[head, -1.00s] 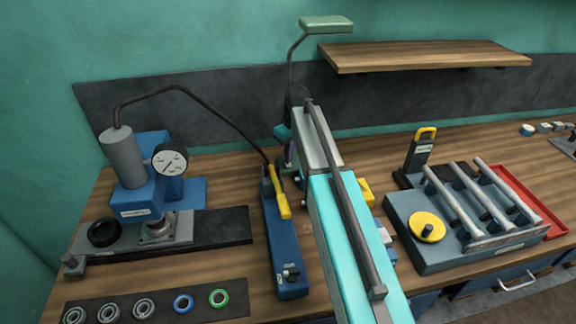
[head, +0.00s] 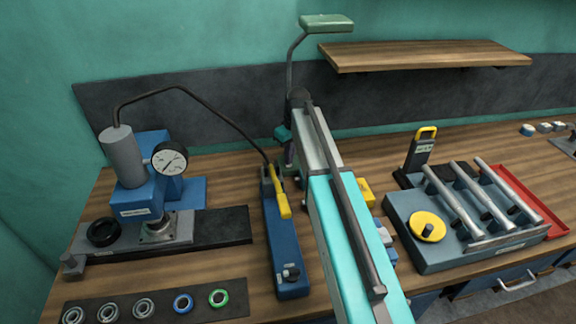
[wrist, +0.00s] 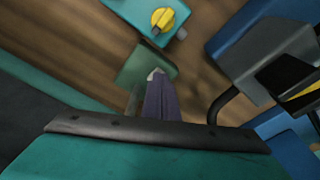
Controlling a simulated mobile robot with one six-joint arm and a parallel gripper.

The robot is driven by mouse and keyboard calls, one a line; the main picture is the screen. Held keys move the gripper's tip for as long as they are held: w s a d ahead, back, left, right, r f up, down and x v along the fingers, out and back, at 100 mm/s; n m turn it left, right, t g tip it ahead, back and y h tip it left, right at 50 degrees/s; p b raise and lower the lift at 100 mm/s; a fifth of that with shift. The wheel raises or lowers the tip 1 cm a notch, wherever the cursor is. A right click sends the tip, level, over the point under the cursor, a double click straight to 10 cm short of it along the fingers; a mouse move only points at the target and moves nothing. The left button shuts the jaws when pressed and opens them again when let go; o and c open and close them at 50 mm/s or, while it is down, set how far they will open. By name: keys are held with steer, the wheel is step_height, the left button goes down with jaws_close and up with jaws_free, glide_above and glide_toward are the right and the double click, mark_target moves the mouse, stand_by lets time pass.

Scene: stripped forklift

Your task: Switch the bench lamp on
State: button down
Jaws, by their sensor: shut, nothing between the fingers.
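The bench lamp has a green head (head: 326,24) on a thin bent grey stem at the back of the bench. My arm hides the lower stem and the foot in the head view. In the wrist view a green plate (wrist: 148,66) with a short stem, perhaps the lamp's foot, lies just past my fingertips. My gripper (wrist: 155,76) is shut and empty, its purplish fingers pointing at this plate and overlapping its edge. I cannot tell whether they touch it. In the head view my gripper (head: 289,155) is partly hidden by my arm. No lamp switch can be made out with certainty.
A blue pump (head: 284,245) with a yellow handle and dark hose stands left of my arm. A blue press (head: 145,190) with a gauge is further left. A grey fixture (head: 460,230) stands right. A teal box with a yellow knob (wrist: 163,18) lies beyond the green plate.

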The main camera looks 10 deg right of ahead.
steer(key=shift+f, duration=0.35)
stand_by(0.4)
step_height(320, 180, up, 7)
steer(key=p, duration=0.3)
steer(key=shift+p, duration=0.35)
stand_by(0.6)
stand_by(0.6)
